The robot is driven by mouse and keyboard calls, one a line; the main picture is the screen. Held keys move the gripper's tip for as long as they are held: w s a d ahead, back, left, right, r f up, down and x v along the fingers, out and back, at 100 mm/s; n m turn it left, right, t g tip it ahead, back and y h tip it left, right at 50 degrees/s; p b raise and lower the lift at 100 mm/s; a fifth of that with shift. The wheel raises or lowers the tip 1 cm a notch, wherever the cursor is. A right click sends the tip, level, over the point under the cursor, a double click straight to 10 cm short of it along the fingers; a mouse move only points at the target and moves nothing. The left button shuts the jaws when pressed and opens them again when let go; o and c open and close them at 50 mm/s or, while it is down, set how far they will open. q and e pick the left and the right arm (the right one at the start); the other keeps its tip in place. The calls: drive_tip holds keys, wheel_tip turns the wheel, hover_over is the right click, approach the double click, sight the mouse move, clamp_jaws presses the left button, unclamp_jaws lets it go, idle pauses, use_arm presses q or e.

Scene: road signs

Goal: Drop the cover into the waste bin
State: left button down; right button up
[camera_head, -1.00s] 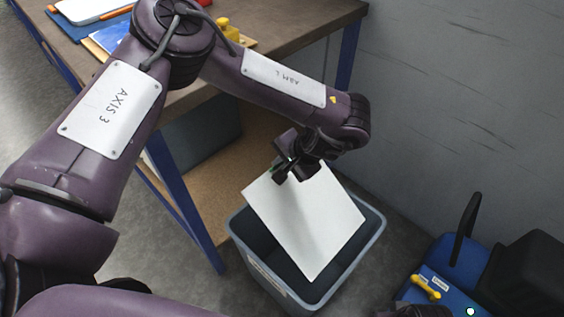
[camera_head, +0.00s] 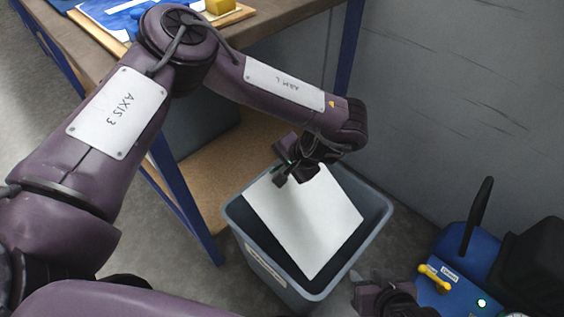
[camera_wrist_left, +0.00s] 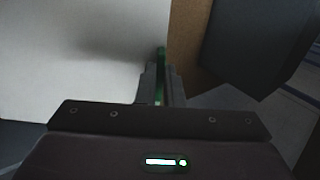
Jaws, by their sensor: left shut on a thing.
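The cover is a flat white sheet (camera_head: 308,222). My left gripper (camera_head: 281,176) is shut on its upper edge and holds it tilted over the waste bin. In the left wrist view the white cover (camera_wrist_left: 70,60) fills the upper left, and a thin green edge stands between the fingers (camera_wrist_left: 160,85). The waste bin (camera_head: 243,243) is a grey-blue open box on the floor. The cover hides much of its inside, and I cannot tell how far the lower corner reaches in. My right gripper (camera_head: 375,292) is at the bottom edge, partly cut off; its jaws are unclear.
A workbench with blue legs (camera_head: 180,190) and a lower wooden shelf (camera_head: 215,185) stands left of the bin. A grey wall (camera_head: 450,100) is behind. A blue machine with a yellow handle (camera_head: 434,279) stands at the right.

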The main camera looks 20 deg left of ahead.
use_arm(q)
drive_tip(key=c, duration=0.7)
unclamp_jaws()
idle(0.9)
drive_tip(key=shift+r, duration=0.1)
